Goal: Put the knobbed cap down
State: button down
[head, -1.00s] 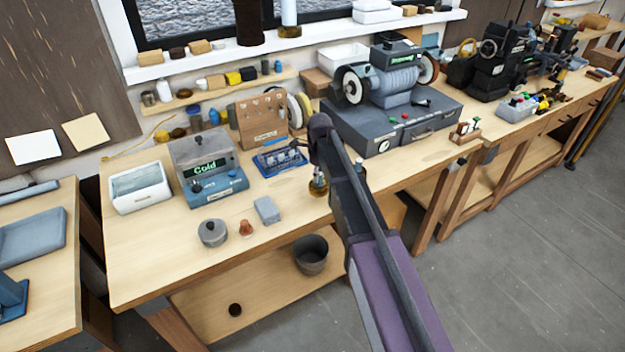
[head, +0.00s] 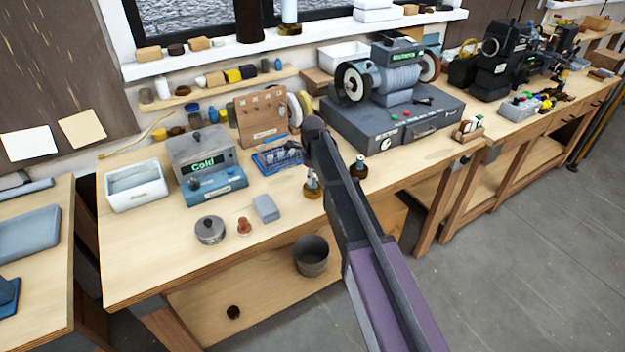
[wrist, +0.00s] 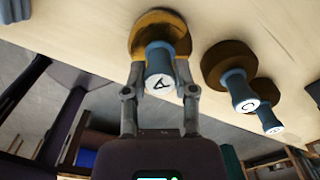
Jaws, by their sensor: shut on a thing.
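In the wrist view my gripper (wrist: 160,82) has its two fingers closed on either side of a blue knobbed cap (wrist: 160,62) with a white end marked A. A round amber body (wrist: 148,28) lies directly behind the cap; I cannot tell whether they touch. To the right are two dark brown bottles with blue tops, one marked C (wrist: 238,90) and another (wrist: 267,115) whose mark is hard to read. In the head view my arm hides the gripper and cap. Small brown bottles show on both sides of it, left (head: 312,187) and right (head: 359,168).
The Cold unit (head: 208,166) and a blue rack (head: 278,157) are behind.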

aim_at(313, 175)
jog(key=shift+f, duration=0.2)
jog(key=shift+c, duration=2.1)
grip_release()
jog(key=shift+r, duration=0.25)
notch_tip(313, 175, up, 12)
jog(key=p, duration=1.2)
jog(key=s+d+n, duration=2.2)
jog(key=s+d, duration=0.1)
jog(key=s, duration=0.3)
jog(key=shift+n, duration=0.3)
